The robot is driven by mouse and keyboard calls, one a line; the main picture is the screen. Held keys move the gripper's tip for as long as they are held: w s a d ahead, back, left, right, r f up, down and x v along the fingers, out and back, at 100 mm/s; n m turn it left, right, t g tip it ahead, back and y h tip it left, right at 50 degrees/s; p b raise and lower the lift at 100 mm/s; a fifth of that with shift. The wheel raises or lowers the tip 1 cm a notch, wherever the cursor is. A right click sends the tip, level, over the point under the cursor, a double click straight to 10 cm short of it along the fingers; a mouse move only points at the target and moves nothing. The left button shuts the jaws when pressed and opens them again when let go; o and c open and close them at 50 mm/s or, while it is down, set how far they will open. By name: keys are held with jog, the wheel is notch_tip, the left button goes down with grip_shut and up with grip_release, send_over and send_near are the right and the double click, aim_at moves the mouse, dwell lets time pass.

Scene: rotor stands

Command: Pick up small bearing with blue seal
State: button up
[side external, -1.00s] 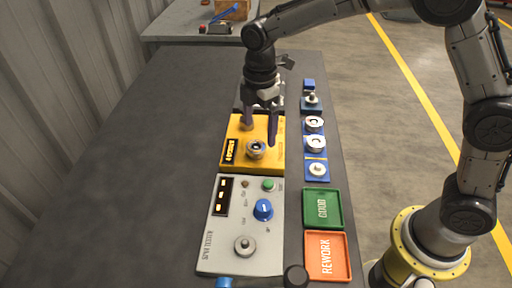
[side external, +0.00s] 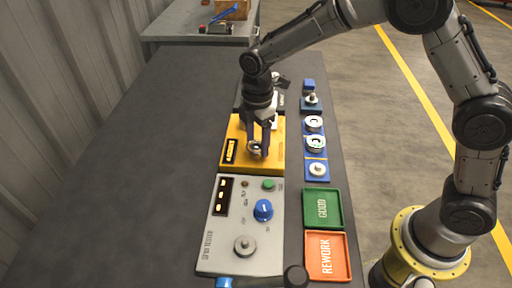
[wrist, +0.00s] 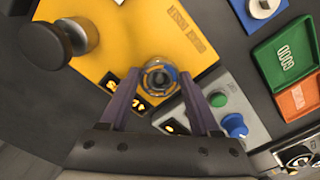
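A small round bearing (wrist: 158,78) with a metal outer ring, a dark centre and bluish and orange marks sits on a yellow station (wrist: 95,22). In the side view the yellow station (side external: 232,130) shows, with my gripper (side external: 258,152) pointing down over it, its fingers low around the bearing and partly hiding it. In the wrist view the two purple-grey fingers of my gripper (wrist: 159,74) stand on either side of the bearing, with a narrow gap seeming to show at each side. I cannot clearly make out a blue seal.
Blue stands with round parts (side external: 315,143) line the right side of the bench. A grey tester (side external: 243,215) with a blue knob lies in front of the yellow station. A green tray (side external: 337,208) and an orange tray (side external: 343,258) are at the right. The bench's left is clear.

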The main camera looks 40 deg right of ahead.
grip_shut()
jog(key=shift+r, duration=0.1)
jog(key=shift+r, duration=0.6)
jog(key=s+d+r, duration=0.4)
jog(key=s+r, duration=0.9)
jog(key=r, duration=0.1)
jog(key=shift+s+r, duration=0.2)
jog(key=shift+r, duration=0.15)
